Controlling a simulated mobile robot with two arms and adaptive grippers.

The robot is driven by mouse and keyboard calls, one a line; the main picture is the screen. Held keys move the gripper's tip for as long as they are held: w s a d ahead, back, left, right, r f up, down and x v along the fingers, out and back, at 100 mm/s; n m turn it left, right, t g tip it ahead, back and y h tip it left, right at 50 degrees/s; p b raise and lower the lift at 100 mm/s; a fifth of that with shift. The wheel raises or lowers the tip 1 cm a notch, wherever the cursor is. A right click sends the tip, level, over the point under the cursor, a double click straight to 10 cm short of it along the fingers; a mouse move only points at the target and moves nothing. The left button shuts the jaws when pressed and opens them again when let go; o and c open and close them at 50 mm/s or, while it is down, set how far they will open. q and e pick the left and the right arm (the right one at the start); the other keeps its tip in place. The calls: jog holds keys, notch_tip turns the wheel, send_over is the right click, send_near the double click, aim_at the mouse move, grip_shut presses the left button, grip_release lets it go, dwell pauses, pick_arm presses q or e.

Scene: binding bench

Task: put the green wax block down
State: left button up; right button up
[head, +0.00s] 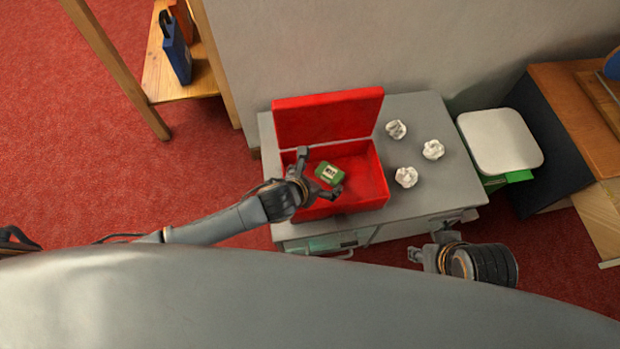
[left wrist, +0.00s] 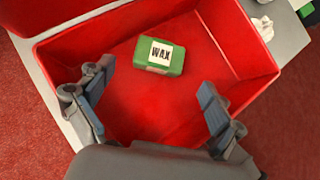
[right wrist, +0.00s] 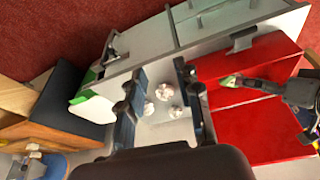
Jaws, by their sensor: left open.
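The green wax block (head: 329,173) has a white label reading WAX. It lies inside the open red box (head: 372,186), and in the left wrist view the block (left wrist: 160,56) rests on the box floor toward the far wall. My left gripper (head: 321,174) is over the box, its fingers spread; in the left wrist view the fingers (left wrist: 153,108) are wide apart with nothing between them, and the block is beyond their tips. My right gripper (head: 430,244) is in front of the bench's right part. In the right wrist view its fingers (right wrist: 160,82) are apart and empty.
The red box stands on a grey bench (head: 437,186) with its lid (head: 328,116) raised at the back. Three crumpled white paper balls (head: 396,130), (head: 433,149), (head: 406,177) lie right of it. A white-lidded bin (head: 499,140) stands right of the bench.

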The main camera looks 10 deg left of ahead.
pick_arm(q)
jog(key=s+a+r+n+y+p, duration=0.1)
jog(key=s+a+r+n, duration=0.2)
jog(key=n, duration=0.4)
jog(key=s+a+r+n+p, duration=0.1)
jog(key=s+r+n, duration=0.2)
jog(key=r+n, duration=0.3)
jog(key=s+a+r+n+g+y, duration=0.1)
jog(key=s+a+n, duration=0.5)
jog(key=n, duration=0.7)
jog(key=s+a+r+n+g+y, duration=0.1)
jog(key=s+a+n+g, duration=0.2)
jog(key=n, duration=1)
jog(key=s+a, duration=0.3)
jog(key=a, duration=0.1)
jog(key=shift+s+a+g+y, duration=0.2)
jog(key=shift+g+y, duration=0.1)
jog(key=shift+y, duration=0.1)
pick_arm(e)
jog(key=shift+r, duration=0.5)
pick_arm(q)
jog(key=shift+w, duration=0.1)
pick_arm(e)
jog(key=shift+w, duration=0.1)
